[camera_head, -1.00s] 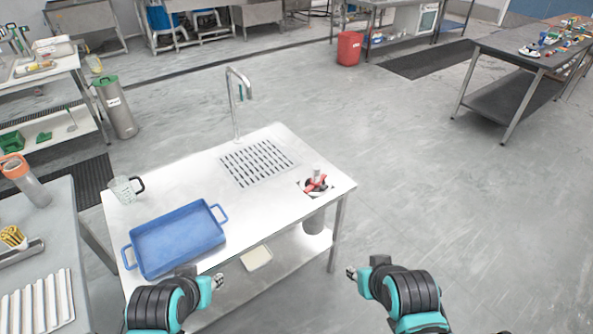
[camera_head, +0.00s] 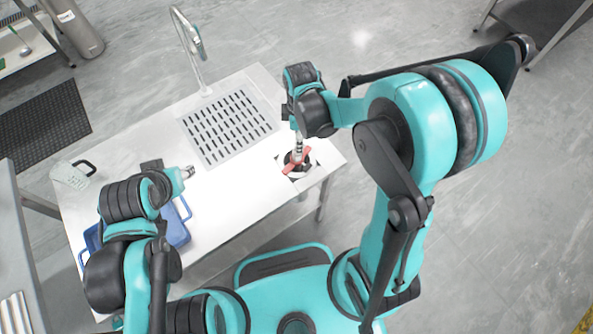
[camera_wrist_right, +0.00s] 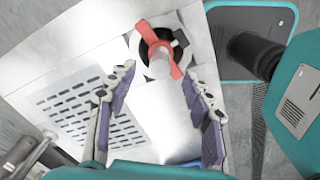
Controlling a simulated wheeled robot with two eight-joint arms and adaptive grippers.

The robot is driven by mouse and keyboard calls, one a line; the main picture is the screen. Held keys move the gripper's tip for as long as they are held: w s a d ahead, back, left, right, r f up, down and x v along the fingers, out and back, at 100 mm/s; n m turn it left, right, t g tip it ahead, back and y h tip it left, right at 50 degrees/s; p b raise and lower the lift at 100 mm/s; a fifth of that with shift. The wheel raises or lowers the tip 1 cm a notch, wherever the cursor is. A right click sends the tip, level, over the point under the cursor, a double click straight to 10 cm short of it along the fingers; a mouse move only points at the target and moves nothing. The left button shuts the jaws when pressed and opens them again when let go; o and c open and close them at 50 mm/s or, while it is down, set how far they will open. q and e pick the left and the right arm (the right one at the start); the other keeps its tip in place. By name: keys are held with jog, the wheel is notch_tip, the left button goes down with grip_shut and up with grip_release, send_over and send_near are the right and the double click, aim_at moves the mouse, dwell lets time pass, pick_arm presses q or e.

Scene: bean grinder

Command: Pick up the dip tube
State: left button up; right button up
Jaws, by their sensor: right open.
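A red-handled piece with a pale round top stands in a round opening at the right end of the white table; I take it as the dip tube (camera_head: 293,163). Its lower part is hidden. In the right wrist view the dip tube (camera_wrist_right: 154,42) lies just beyond the fingertips, roughly between them. My right gripper (camera_wrist_right: 160,76) is open with nothing between its fingers. In the head view the right gripper (camera_head: 298,149) points down over the dip tube; contact cannot be told. My left gripper (camera_head: 187,172) hangs over the table's left part; its jaws are too small to read.
The white table (camera_head: 235,190) has a slotted drain (camera_head: 228,125) and a tall tap (camera_head: 190,55) behind it. A blue tray (camera_head: 176,222) lies partly under my left arm. A clear jug (camera_head: 72,175) stands at the left. The table's middle is clear.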

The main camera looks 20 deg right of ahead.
jog(key=shift+w+a+f+n, duration=0.1)
jog(key=shift+f+n, duration=0.2)
jog(key=shift+f, duration=0.1)
notch_tip(320, 180, down, 2)
jog(key=shift+f+b, duration=0.1)
jog(key=shift+b, duration=0.4)
jog(key=f+b, duration=0.1)
jog(key=f, duration=0.2)
jog(key=f+b, duration=0.2)
jog(key=shift+a+f, duration=0.2)
jog(key=shift+f, duration=0.2)
jog(key=shift+r, duration=0.1)
jog(key=shift+c, duration=1.3)
grip_shut()
